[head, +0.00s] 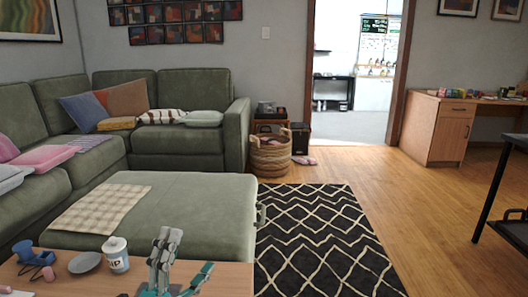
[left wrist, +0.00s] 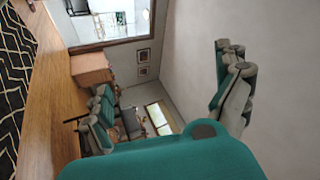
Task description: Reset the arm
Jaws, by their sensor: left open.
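My left gripper (head: 188,255) is at the bottom of the head view, in front of the wooden table (head: 225,278). Its grey and teal fingers are spread apart with nothing between them. In the left wrist view the two fingers of the left gripper (left wrist: 164,75) stand wide apart, with only the room behind them. That view is tilted on its side. My right gripper is in neither view.
On the table are a white labelled jar (head: 116,254), a grey dish (head: 85,262) and a blue object (head: 27,254). A green ottoman (head: 190,205) with a checked cloth (head: 100,208) stands behind. The patterned rug (head: 320,240) is clear.

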